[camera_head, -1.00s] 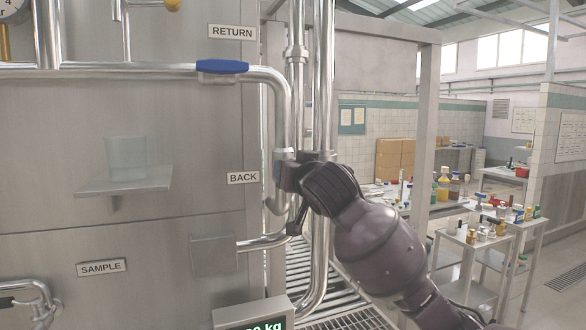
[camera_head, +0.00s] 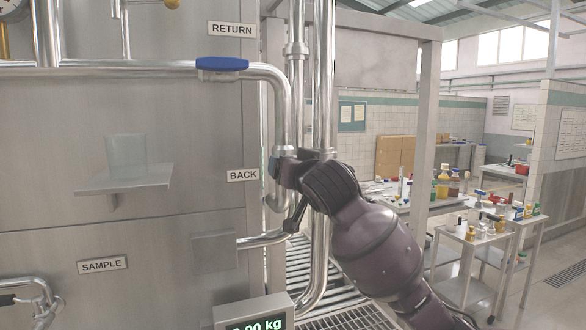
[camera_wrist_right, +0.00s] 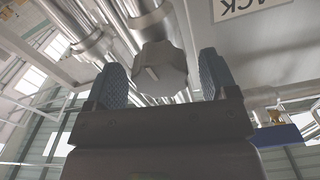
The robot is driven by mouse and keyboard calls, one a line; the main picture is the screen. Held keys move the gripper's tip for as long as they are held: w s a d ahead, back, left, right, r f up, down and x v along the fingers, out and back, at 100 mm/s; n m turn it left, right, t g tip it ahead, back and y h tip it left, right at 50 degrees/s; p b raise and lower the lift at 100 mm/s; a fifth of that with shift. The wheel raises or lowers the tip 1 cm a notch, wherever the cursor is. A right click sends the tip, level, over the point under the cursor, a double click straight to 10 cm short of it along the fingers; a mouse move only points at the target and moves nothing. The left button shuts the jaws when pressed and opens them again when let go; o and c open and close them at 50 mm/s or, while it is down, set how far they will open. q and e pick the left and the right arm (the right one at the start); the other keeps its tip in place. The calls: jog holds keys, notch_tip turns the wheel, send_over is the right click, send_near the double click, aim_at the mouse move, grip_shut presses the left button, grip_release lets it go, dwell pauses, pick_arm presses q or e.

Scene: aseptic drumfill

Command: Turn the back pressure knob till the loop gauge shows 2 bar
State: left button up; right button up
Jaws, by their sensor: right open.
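The back pressure knob (camera_wrist_right: 162,70) is a grey faceted knob on the pipework, seen in the right wrist view. My right gripper (camera_wrist_right: 162,80) is open, with one blue-grey finger on either side of the knob. Gaps show between the knob and both fingers. In the head view my right gripper (camera_head: 276,168) is at the vertical pipe beside the BACK label (camera_head: 242,175), and the knob is hidden there. Part of a round gauge (camera_head: 10,8) shows in the top left corner; its reading cannot be seen. My left gripper is not in view.
A blue-handled valve (camera_head: 221,64) sits on the pipe above, under the RETURN label (camera_head: 231,29). A scale display (camera_head: 256,325) is below. Steel pipes stand close around the gripper.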

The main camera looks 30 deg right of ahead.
jog(key=b+v, duration=0.1)
jog(key=v, duration=0.9)
jog(key=shift+s, duration=0.4)
